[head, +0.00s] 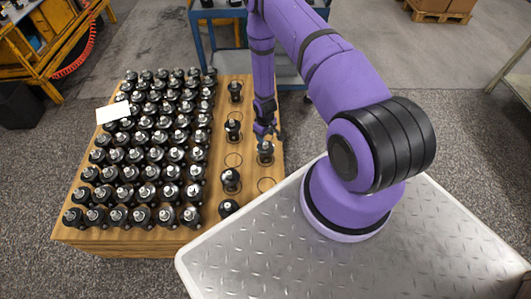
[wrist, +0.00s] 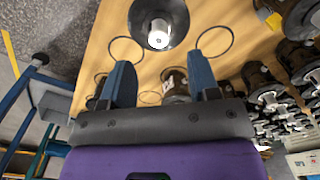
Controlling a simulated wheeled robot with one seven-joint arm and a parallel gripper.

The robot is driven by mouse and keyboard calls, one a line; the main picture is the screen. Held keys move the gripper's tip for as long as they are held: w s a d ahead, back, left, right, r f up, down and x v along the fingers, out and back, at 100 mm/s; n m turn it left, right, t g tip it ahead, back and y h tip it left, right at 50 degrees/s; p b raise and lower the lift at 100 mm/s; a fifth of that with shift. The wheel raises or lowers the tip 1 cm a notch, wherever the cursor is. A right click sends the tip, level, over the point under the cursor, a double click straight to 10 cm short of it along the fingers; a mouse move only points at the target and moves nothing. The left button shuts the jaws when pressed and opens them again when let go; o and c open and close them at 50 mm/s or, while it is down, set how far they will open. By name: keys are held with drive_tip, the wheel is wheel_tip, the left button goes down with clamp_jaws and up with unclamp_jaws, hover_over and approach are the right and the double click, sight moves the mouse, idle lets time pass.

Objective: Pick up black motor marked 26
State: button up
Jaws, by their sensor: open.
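Black motors with pale shafts stand upright on a wooden table. No number 26 is readable, so I cannot tell which motor bears it. My gripper (head: 267,131) is open and empty, reaching down over the table's right part. In the head view a black motor (head: 265,152) stands just below the fingertips, and another motor (head: 232,130) is to their left. In the wrist view the two blue fingers (wrist: 160,82) are spread apart. A large black motor (wrist: 154,12) with a white shaft shows beyond them, between two empty circles; no contact is visible.
The wooden table (head: 243,160) holds dense motor rows on its left. More motors stand at right, including a near one (head: 229,208) and a far one (head: 235,91). A white box (head: 112,112) is at the left edge. A blue cart (head: 228,61) stands behind.

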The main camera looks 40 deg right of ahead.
sight(266, 151)
drive_tip(key=shift+w+d+f, duration=0.1)
drive_tip(key=shift+f, duration=3.5)
clamp_jaws()
